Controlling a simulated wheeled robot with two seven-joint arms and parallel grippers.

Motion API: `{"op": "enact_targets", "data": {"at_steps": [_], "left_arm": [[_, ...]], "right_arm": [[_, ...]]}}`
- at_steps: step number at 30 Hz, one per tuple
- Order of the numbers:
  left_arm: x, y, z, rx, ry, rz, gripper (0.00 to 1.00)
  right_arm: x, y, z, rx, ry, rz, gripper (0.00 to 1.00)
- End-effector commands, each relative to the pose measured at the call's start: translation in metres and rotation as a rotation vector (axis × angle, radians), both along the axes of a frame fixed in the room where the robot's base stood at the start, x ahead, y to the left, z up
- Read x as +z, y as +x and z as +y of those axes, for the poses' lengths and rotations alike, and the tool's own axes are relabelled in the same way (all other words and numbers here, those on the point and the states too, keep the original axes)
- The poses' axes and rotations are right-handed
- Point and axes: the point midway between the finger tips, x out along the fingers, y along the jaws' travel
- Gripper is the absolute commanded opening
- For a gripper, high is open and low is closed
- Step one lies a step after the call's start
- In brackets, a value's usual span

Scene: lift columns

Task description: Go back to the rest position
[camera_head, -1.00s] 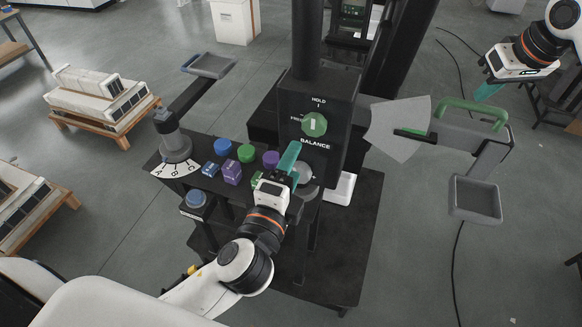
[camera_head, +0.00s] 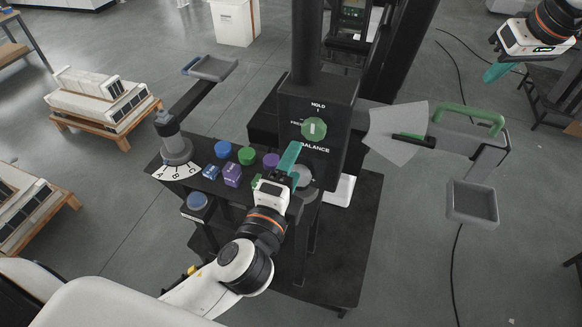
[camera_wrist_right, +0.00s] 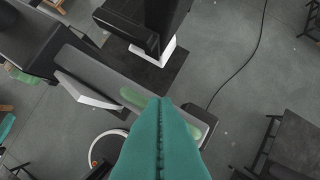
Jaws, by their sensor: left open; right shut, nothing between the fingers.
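My left gripper (camera_head: 290,158) reaches up from the bottom, its teal fingers open in front of the black column box (camera_head: 318,110) with its green HOLD/BALANCE knob (camera_head: 314,129). The fingers overlap a round grey part below the knob; contact cannot be told. My right gripper (camera_head: 497,72) is at the top right, shut and empty, in the air above the green handle (camera_head: 468,118) of the right beam. In the right wrist view its teal fingers (camera_wrist_right: 160,145) are together, with part of the green handle (camera_wrist_right: 135,98) beyond them.
A grey tray (camera_head: 472,204) hangs on the right beam and another tray (camera_head: 212,68) sits on the left arm. Coloured buttons and blocks (camera_head: 232,170) lie on the black console. Pallets (camera_head: 105,98) stand at the left. A cable (camera_head: 455,270) lies on the floor at right.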

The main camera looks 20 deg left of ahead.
Motion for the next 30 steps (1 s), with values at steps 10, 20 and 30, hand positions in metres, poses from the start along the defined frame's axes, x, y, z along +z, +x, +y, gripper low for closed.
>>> {"op": "enact_targets", "data": {"at_steps": [10, 20, 30], "left_arm": [[0.0, 0.0, 0.0, 0.0, 0.0, 0.0, 0.69], [0.0, 0.0, 0.0, 0.0, 0.0, 0.0, 0.69], [-0.011, 0.0, 0.0, 0.0, 0.0, 0.0, 0.69]], "right_arm": [[0.018, 0.0, 0.0, 0.0, 0.0, -0.001, 0.0], [0.022, 0.0, 0.0, 0.001, 0.0, 0.0, 0.0], [0.041, -0.007, -0.004, 0.001, 0.003, -0.005, 0.0]]}}
